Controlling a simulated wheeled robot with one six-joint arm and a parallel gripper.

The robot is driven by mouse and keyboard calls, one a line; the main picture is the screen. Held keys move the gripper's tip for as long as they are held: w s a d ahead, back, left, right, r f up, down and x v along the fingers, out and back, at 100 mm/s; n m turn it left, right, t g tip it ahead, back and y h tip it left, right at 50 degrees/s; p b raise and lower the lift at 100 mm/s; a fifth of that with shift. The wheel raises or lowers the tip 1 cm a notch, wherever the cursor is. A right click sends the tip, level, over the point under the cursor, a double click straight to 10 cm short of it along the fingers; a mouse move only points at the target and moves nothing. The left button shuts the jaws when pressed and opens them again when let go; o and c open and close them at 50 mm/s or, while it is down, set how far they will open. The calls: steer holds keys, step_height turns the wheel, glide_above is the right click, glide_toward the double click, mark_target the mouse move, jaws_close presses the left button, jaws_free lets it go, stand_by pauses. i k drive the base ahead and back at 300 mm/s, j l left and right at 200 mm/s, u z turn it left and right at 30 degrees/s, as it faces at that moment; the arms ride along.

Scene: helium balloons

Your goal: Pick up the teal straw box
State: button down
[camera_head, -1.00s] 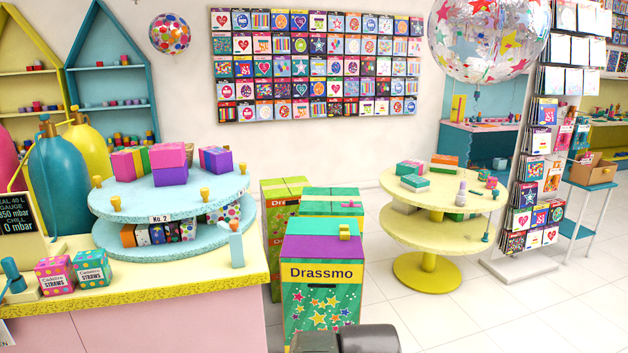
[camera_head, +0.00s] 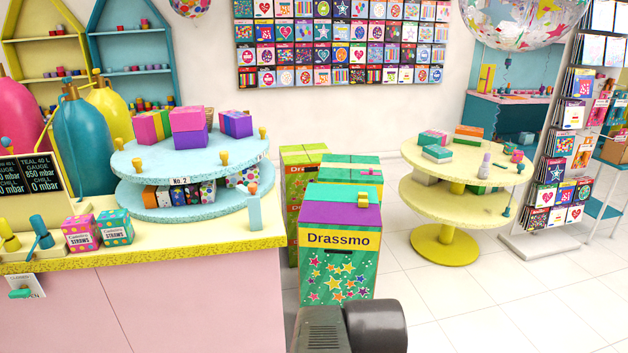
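The teal straw box (camera_head: 116,228) has orange dots and a white label reading "STRAWS". It stands upright on the yellow counter (camera_head: 180,242) at the left. A pink straw box (camera_head: 81,233) of the same shape stands close beside it, on its left. My gripper is not in view. Only a dark rounded part of my own arm shows at the bottom centre, well to the right of the counter and the straw boxes.
A blue two-tier stand (camera_head: 190,160) with boxes is behind the straw boxes. Valve fittings (camera_head: 41,232) stand left of them. A Drassmo box (camera_head: 339,255) is on the floor right of the counter. A yellow round table (camera_head: 445,243) stands further right, with open floor in front.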

mark_target(116, 228)
steer(key=u, duration=1.45)
